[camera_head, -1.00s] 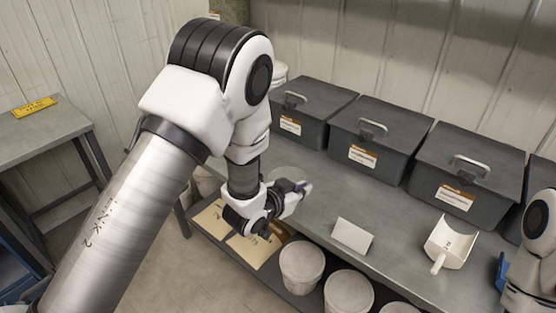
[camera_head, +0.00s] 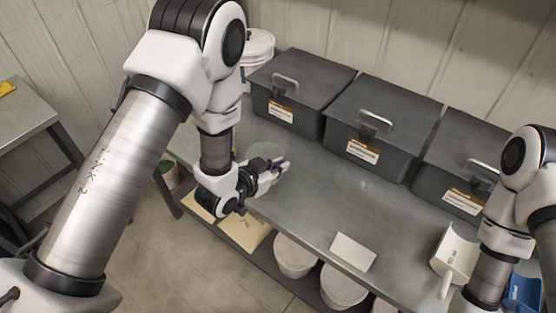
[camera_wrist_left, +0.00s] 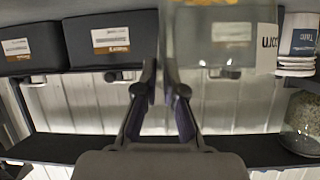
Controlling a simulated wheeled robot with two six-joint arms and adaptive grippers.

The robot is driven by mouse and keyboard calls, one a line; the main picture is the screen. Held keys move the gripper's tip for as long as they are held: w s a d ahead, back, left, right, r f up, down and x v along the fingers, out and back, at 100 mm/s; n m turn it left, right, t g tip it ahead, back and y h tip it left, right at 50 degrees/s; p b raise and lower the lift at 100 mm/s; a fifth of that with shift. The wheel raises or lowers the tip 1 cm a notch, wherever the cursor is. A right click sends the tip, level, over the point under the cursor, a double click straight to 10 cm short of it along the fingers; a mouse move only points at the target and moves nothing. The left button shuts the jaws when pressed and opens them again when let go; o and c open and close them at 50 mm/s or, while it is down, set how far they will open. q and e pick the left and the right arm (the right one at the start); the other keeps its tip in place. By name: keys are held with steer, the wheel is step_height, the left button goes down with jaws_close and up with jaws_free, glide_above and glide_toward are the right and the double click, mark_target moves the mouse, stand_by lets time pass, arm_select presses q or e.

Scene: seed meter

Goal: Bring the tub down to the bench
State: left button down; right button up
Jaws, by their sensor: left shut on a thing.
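A clear, see-through tub (camera_wrist_left: 222,40) with a white label shows large and upside down at the top of the left wrist view. In the head view the tub (camera_head: 264,152) is a faint pale shape by my left gripper (camera_head: 276,171), partly hidden by it. My left gripper is shut on the tub's wall or rim; its fingers (camera_wrist_left: 166,88) show in the left wrist view. The tub is over the left end of the grey bench (camera_head: 310,200); I cannot tell whether it touches the bench. My right arm is at the right edge; its gripper is out of view.
Lidded dark boxes (camera_head: 378,125) line the bench's back. A white card (camera_head: 353,252) and white scoop (camera_head: 452,257) lie toward the front right. A white bucket (camera_head: 258,47) stands at the back left. A jar (camera_wrist_left: 303,122) shows in the left wrist view. The bench middle is clear.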

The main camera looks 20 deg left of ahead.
mark_target(282, 151)
arm_select(q)
steer(key=w, duration=0.1)
steer(key=w+a, duration=0.1)
steer(key=shift+w+a+r+p, duration=0.15)
steer(key=shift+w+p, duration=0.2)
steer(key=shift+w, duration=0.05)
steer(key=shift+w+a, duration=0.15)
steer(key=shift+w, duration=0.3)
steer(key=f+p, duration=0.1)
steer(key=f, duration=0.3)
steer(key=shift+w+p, duration=0.2)
steer(key=shift+p, duration=0.2)
arm_select(e)
step_height(282, 151, up, 3)
steer(key=shift+s+a+r, duration=0.1)
steer(key=shift+s+a, duration=0.05)
arm_select(q)
steer(key=shift+s, duration=0.1)
steer(key=c, duration=1.6)
jaws_free()
steer(key=shift+c, duration=0.2)
steer(key=o, duration=0.4)
steer(key=shift+c, duration=0.2)
steer(key=shift+f, duration=0.1)
